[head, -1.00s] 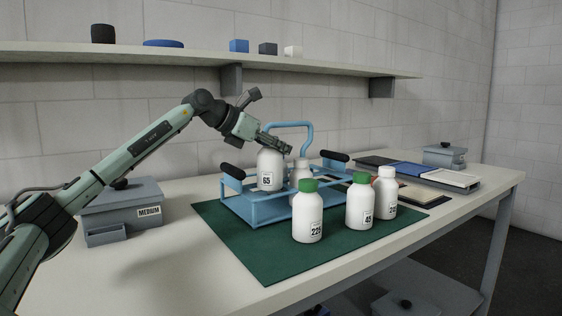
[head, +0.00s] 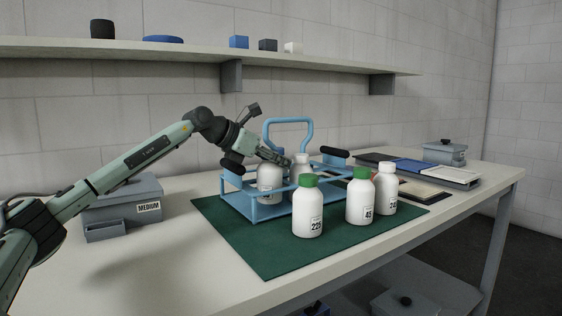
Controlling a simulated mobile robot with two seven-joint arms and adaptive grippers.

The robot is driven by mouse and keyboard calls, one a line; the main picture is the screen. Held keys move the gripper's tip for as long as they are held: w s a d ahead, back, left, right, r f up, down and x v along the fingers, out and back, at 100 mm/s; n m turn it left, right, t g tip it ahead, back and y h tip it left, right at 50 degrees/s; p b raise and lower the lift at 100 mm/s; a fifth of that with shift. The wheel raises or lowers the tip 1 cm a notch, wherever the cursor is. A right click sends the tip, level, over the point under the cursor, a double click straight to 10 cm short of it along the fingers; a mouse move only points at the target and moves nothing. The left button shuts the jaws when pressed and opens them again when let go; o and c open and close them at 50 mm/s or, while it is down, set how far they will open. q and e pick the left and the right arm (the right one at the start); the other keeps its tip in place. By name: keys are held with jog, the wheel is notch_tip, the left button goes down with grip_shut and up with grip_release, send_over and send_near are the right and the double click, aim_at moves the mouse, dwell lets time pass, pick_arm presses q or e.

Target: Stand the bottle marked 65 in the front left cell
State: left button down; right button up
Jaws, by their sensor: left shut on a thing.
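The bottle marked 65 (head: 269,182) is white and stands about upright in the left front part of the blue rack (head: 270,211). The front rail crosses it and partly hides its label. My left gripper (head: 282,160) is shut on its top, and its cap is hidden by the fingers. I cannot tell whether its base touches the rack floor. Another white bottle (head: 301,163) stands in the rack, just right of the gripper. My right gripper is out of view.
In front of the rack on the green mat (head: 262,255) stand the green-capped bottles 225 (head: 307,212) and 45 (head: 360,203), and a white-capped bottle (head: 386,192). A grey box marked MEDIUM (head: 122,205) is left. Trays (head: 450,178) lie right. The rack's handle (head: 289,120) rises behind the gripper.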

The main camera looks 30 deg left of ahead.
pick_arm(q)
jog(key=c, duration=1.6)
grip_release()
jog(key=o, duration=0.5)
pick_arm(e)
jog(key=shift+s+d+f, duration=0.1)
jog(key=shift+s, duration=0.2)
pick_arm(q)
jog(key=shift+s+a+r, duration=0.15)
jog(key=shift+r, duration=0.25)
jog(key=shift+s+a+r, duration=0.1)
jog(key=shift+s+r, duration=0.05)
jog(key=shift+r, duration=0.2)
jog(key=v, duration=1.1)
jog(key=shift+s+r+b, duration=0.1)
jog(key=shift+b, duration=0.3)
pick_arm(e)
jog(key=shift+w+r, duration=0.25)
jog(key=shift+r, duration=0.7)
